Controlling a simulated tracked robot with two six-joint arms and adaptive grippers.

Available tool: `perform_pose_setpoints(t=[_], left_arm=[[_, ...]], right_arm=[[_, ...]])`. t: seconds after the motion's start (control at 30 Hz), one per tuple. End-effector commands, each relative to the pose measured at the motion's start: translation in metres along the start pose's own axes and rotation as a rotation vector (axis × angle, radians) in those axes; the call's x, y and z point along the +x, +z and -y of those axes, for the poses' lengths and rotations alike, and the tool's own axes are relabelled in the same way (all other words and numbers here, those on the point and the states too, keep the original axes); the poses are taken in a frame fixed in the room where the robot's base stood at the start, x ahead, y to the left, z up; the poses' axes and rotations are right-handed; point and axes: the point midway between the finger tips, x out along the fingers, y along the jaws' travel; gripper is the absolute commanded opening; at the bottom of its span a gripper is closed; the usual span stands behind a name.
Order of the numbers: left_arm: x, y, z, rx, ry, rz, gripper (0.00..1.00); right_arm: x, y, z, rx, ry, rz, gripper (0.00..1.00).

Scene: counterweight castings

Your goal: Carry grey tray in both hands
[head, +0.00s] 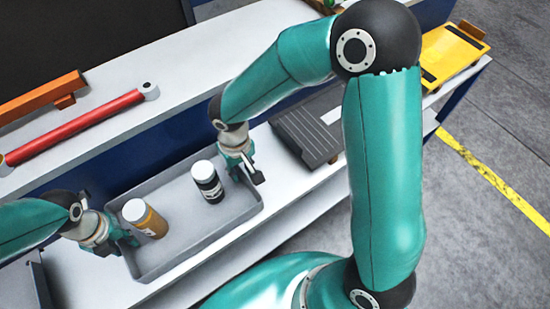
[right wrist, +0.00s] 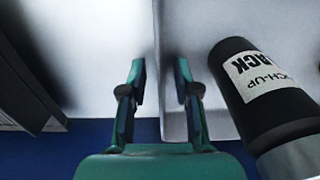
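The grey tray (head: 190,240) sits on the white bench ledge and holds two bottles. One is an orange-brown bottle (head: 152,224) with a white cap, near the left end. The other is a black bottle (head: 209,186) with a white cap and label, toward the right; it also shows in the right wrist view (right wrist: 248,90). My left gripper (head: 125,243) is at the tray's left end wall; its finger gap is unclear. My right gripper (head: 247,174) is at the right end wall. In the right wrist view its fingers (right wrist: 160,82) stand apart on either side of the wall.
A dark grey ribbed block (head: 304,136) lies right of the tray on the ledge. A red bar (head: 75,128) and an orange bar (head: 40,98) lie on the upper shelf. A yellow piece (head: 452,52) is at the far right. Grey floor (head: 490,240) lies to the right.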

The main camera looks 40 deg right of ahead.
Motion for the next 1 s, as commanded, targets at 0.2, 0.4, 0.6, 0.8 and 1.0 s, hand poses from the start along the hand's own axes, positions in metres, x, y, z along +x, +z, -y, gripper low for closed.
perform_pose_setpoints(t=[0.2,0.4,0.6,0.8,1.0], left_arm=[[-0.027,0.002,0.000,0.001,-0.001,0.007,0.31],[-0.068,0.002,0.001,0.000,-0.002,0.008,0.31],[-0.101,0.002,0.000,0.000,-0.001,0.005,0.31],[-0.116,0.001,0.001,0.001,-0.002,0.001,0.31],[-0.117,0.001,0.000,0.001,-0.001,0.000,0.31]], right_arm=[[0.000,0.000,0.000,0.000,0.000,0.000,0.31],[0.000,0.000,0.000,0.000,0.000,0.000,0.31],[0.000,0.000,0.000,0.000,0.000,0.000,0.31],[-0.003,0.000,0.000,0.001,0.000,-0.001,0.31],[-0.028,-0.001,0.000,0.002,-0.001,-0.006,0.31]])
